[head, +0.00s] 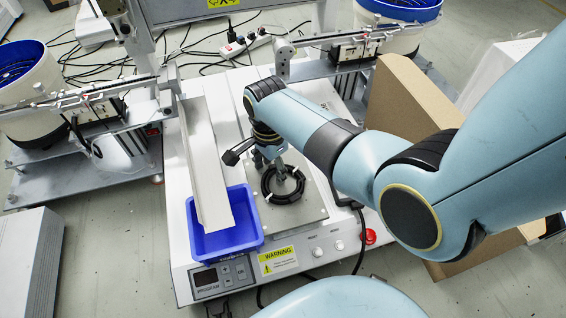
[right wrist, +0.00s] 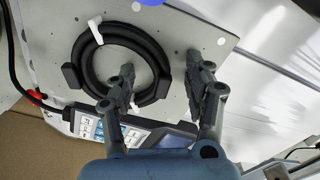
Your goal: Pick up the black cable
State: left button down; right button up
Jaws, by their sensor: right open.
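The black cable (head: 286,199) is a coiled ring lying flat on the grey metal plate (head: 310,211) of the white machine. It also shows in the right wrist view (right wrist: 143,40), with white ties at its top and bottom. My right gripper (head: 271,160) is over the far side of the coil in the head view. In the right wrist view the gripper (right wrist: 160,82) is open, with one finger over the inside of the ring and the other outside it. The coil's right side lies between them, and contact cannot be told. My left gripper is not in view.
A blue tray (head: 254,236) with a white chute (head: 205,150) leading down into it stands left of the plate. A control panel (head: 222,276) is at the machine's front. A cardboard box (head: 412,100) stands at the right, and loose wires lie behind.

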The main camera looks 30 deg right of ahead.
grip_shut()
dwell(0.3)
jog(key=shift+r, duration=0.15)
dwell(0.3)
